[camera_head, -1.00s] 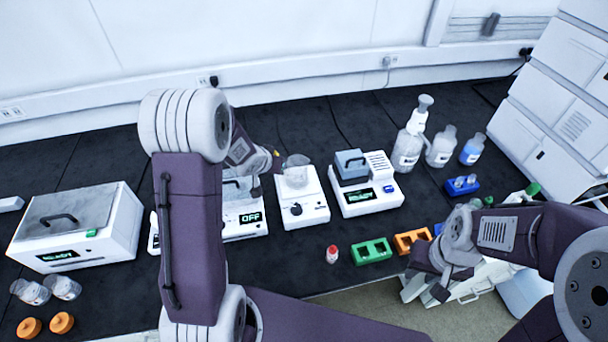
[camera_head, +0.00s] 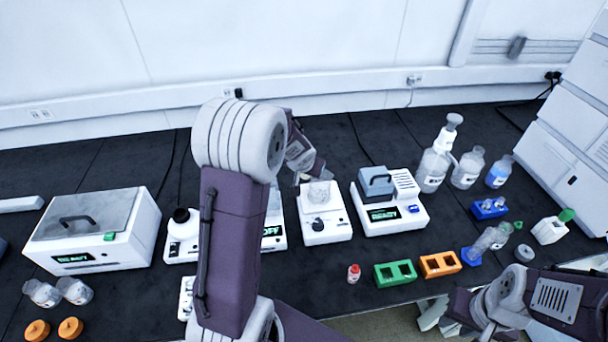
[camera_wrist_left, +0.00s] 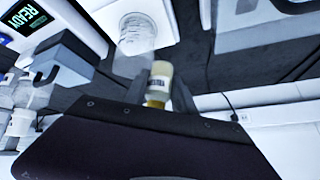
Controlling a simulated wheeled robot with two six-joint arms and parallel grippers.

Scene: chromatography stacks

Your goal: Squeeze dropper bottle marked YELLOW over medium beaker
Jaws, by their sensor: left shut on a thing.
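The beaker (camera_head: 319,192) is clear and stands on the middle white device (camera_head: 325,227); it also shows in the left wrist view (camera_wrist_left: 135,36). My left gripper (camera_wrist_left: 158,84) is shut on a small pale bottle (camera_wrist_left: 160,72) with a yellowish end and a dark label, too blurred to read. In the head view my left gripper (camera_head: 303,177) is right beside the beaker's upper left, and the bottle is hard to make out there. My right gripper (camera_head: 462,308) is low at the table's front right, away from the beaker; its fingers are unclear.
A white READY device (camera_head: 412,203) stands right of the beaker's device. A small red-capped bottle (camera_head: 353,273), a green holder (camera_head: 396,274) and an orange holder (camera_head: 440,264) lie in front. Several larger bottles (camera_head: 432,170) stand behind on the right. My left arm hides part of the OFF device (camera_head: 273,235).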

